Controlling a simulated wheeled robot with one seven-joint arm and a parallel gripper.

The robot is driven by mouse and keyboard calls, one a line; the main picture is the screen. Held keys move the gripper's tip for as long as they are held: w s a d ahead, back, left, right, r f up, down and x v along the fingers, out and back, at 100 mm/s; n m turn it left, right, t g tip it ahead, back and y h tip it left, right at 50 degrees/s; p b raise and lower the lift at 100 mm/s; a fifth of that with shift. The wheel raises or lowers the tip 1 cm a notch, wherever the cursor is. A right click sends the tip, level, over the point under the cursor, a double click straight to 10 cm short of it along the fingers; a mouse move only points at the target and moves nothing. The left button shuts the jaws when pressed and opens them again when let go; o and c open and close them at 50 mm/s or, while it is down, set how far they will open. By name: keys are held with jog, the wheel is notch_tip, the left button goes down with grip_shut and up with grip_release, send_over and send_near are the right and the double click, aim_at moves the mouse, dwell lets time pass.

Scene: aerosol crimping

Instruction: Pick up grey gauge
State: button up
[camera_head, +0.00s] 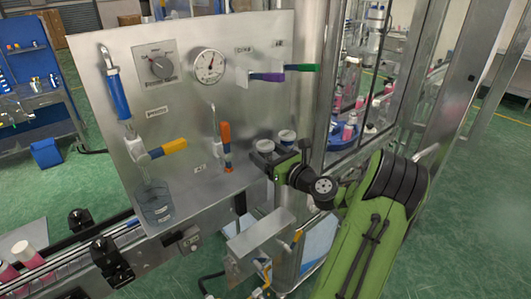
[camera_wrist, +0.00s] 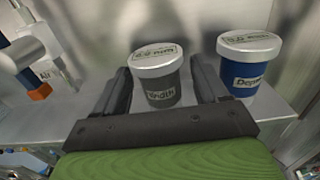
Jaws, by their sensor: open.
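The grey gauge (camera_wrist: 162,88) is a small grey cup with a white lid and a printed label, upright on a metal shelf in the wrist view. In the head view it is the left of two small lidded cups (camera_head: 265,147). My gripper (camera_wrist: 163,80) is open, with one finger on each side of the grey gauge. I cannot tell whether either finger touches it. In the head view my gripper (camera_head: 272,163) is at the shelf, partly covering the gauge's lower part.
A blue gauge (camera_wrist: 243,70) with a white lid stands just right of my right finger. A metal panel (camera_head: 215,35) with a dial (camera_head: 208,66) and colored handles rises behind. An orange-handled valve (camera_head: 226,140) is to the left. A glass-fronted machine (camera_head: 385,70) is at right.

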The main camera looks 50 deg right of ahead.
jog(key=shift+w, duration=0.75)
jog(key=shift+s, duration=0.2)
jog(key=shift+c, duration=0.8)
jog(key=c, duration=1)
